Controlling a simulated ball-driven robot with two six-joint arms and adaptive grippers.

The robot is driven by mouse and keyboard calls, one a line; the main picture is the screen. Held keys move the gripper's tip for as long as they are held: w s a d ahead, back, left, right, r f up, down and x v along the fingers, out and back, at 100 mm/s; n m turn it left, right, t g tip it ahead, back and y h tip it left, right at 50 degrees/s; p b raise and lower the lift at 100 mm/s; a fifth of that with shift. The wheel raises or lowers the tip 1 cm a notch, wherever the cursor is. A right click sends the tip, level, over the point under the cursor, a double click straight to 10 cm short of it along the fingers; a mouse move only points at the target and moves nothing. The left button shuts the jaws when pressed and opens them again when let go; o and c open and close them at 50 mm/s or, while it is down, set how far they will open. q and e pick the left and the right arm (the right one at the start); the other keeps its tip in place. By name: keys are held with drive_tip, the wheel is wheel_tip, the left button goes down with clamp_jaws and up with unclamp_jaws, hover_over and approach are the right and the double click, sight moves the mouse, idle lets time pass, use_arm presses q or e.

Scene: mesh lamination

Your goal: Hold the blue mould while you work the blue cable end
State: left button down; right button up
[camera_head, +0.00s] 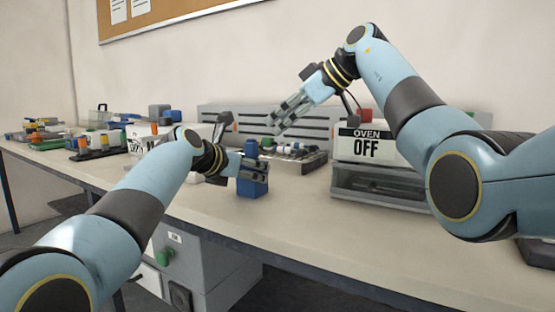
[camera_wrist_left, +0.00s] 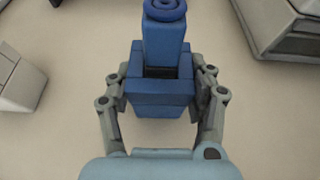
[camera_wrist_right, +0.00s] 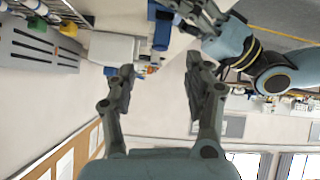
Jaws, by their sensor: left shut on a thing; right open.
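The blue mould (camera_head: 252,187) stands upright on the front of the bench, left of the oven. My left gripper (camera_head: 253,173) is shut around its sides. The left wrist view shows the mould (camera_wrist_left: 160,100) between both fingers. A narrower blue upright piece (camera_head: 251,148) with a round ringed top (camera_wrist_left: 164,8) rises from the mould; I cannot tell whether it is the cable end. My right gripper (camera_head: 283,119) is open and empty, above and to the right of the mould. In the right wrist view its fingers (camera_wrist_right: 160,75) are spread wide, with blue parts (camera_wrist_right: 161,35) beyond them.
The oven (camera_head: 378,183) stands at right with a sign (camera_head: 366,146) reading OVEN OFF. A grey slotted panel (camera_head: 275,122) is behind, with small coloured parts (camera_head: 292,150) before it. Several tools and boxes crowd the bench's left end. The bench front (camera_head: 300,222) is clear.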

wheel_tip(320, 180, up, 2)
drive_tip(key=a+n+y, duration=0.1)
drive_tip(key=n, duration=0.7)
drive_tip(key=n+t+y, duration=0.4)
drive_tip(key=n+y, duration=0.1)
drive_tip(key=n, duration=2.1)
approach(256, 146)
drive_tip(key=x, duration=1.1)
drive_tip(key=shift+w+a, duration=0.1)
drive_tip(key=shift+a, duration=0.05)
